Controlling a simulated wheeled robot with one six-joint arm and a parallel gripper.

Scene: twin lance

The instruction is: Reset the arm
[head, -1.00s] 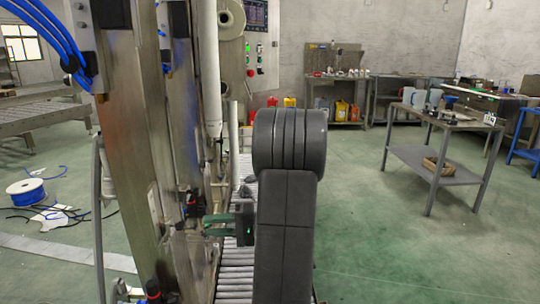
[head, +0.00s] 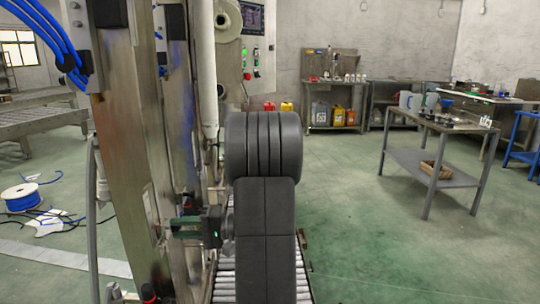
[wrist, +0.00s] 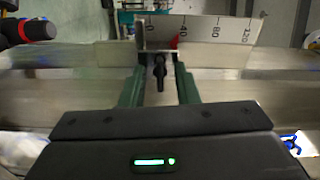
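My arm (head: 264,235) stands in the middle of the head view, its thick dark links upright over the roller conveyor. My gripper (head: 172,228) points left at the steel machine frame (head: 122,170) and is partly hidden by my arm and machine parts. In the wrist view, the green fingers of my gripper (wrist: 160,82) are spread apart. A small black knob or lever (wrist: 160,70) shows between them in front of a metal bracket, with gaps on both sides. I cannot tell how far it is from the fingertips.
A roller conveyor (head: 224,282) runs beneath my arm. A grey workbench (head: 440,125) stands at the right, with open green floor (head: 355,240) before it. Blue hoses (head: 48,35) hang at upper left. A marked scale plate (wrist: 215,32) shows in the wrist view.

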